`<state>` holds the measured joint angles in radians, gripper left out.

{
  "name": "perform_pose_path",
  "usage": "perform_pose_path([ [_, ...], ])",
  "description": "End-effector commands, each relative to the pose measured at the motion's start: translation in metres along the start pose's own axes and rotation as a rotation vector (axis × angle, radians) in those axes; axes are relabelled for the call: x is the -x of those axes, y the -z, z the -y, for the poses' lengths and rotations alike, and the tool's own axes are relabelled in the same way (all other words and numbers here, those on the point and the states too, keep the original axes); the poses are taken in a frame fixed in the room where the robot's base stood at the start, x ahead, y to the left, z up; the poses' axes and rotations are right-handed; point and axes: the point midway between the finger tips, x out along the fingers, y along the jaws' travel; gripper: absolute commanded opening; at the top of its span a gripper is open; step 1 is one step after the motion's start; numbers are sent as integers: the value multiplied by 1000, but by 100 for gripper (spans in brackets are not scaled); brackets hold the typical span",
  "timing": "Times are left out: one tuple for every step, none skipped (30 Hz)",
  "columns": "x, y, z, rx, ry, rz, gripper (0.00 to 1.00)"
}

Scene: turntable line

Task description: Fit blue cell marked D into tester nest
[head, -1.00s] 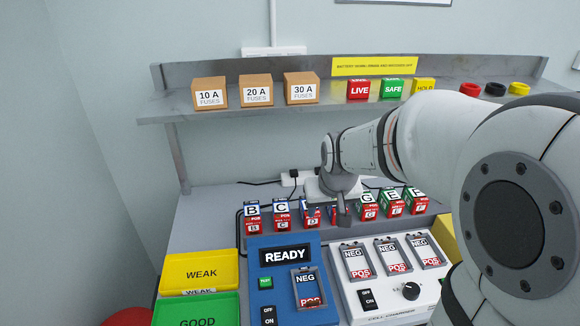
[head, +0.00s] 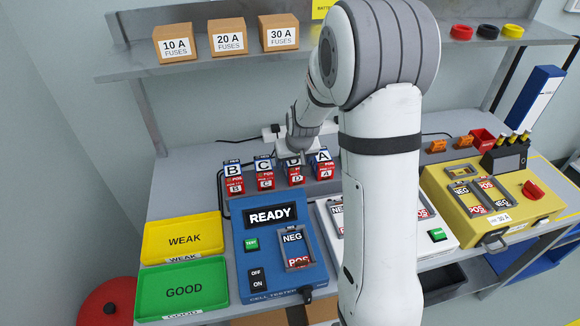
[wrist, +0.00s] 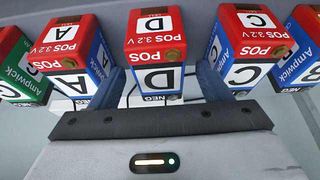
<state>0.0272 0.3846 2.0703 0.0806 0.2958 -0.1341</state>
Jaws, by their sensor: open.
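The cell marked D, with a red POS end and a blue and white body, stands in the row at the back of the bench (head: 295,178). In the wrist view cell D (wrist: 155,62) sits between the two fingers of my gripper (wrist: 160,88). The fingers are open, one on each side of it; I cannot tell if either touches it. In the head view my gripper is over D and partly hides its top. The tester nest (head: 297,248), marked NEG and POS, is empty on the blue cell tester (head: 262,275), whose display reads READY.
Cells B (head: 233,178), C (head: 265,174) and A (head: 324,166) stand close beside D. My arm hides part of the white charger (head: 330,212). Yellow WEAK (head: 182,238) and green GOOD (head: 182,290) trays lie left. A yellow unit (head: 470,225) stands right.

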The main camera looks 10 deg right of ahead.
Motion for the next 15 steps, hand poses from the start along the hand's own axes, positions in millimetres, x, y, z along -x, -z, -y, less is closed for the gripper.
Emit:
perform_pose_path([
  [-6,0,0,-1,0,3,71],
  [-9,0,-1,-1,0,2,71],
  [-12,0,-1,-2,-1,2,71],
  [-13,0,-1,-2,-1,1,71],
  [-14,0,-1,-3,-1,1,71],
  [-15,0,-2,-3,-1,0,71],
  [-15,0,-2,-3,-2,0,71],
  [-16,0,-2,-4,-2,0,71],
  [-15,0,-2,-4,-2,-1,71],
  [-15,0,-2,-4,-2,-1,71],
  [-15,0,-2,-4,-2,-1,71],
  [-15,0,-2,-4,-2,-1,71],
  [-15,0,-2,-4,-2,0,68],
  [-15,0,-2,-4,-2,0,66],
  [-15,0,-2,-4,-2,0,63],
])
